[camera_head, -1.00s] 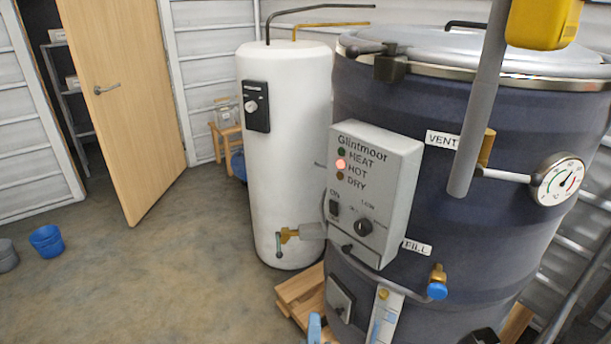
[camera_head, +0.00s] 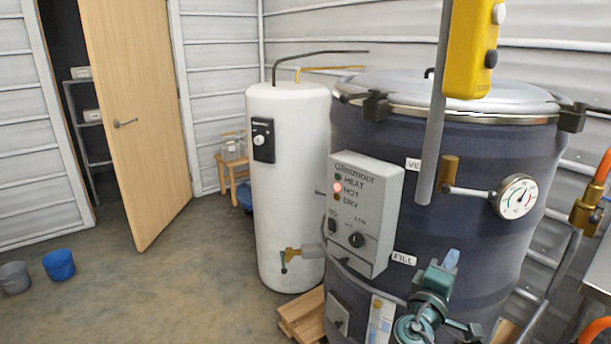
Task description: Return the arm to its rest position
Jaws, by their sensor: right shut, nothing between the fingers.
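The arm covers the area below that label where a fill valve stood. My left gripper is not in view.
A grey control box (camera_head: 365,214) with a lit red lamp is on the drum. A yellow pendant (camera_head: 470,50) and grey pipe (camera_head: 434,120) hang in front. A gauge (camera_head: 517,196) sticks out right. A white tank (camera_head: 290,190) stands left. The floor (camera_head: 170,270) is open at left.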

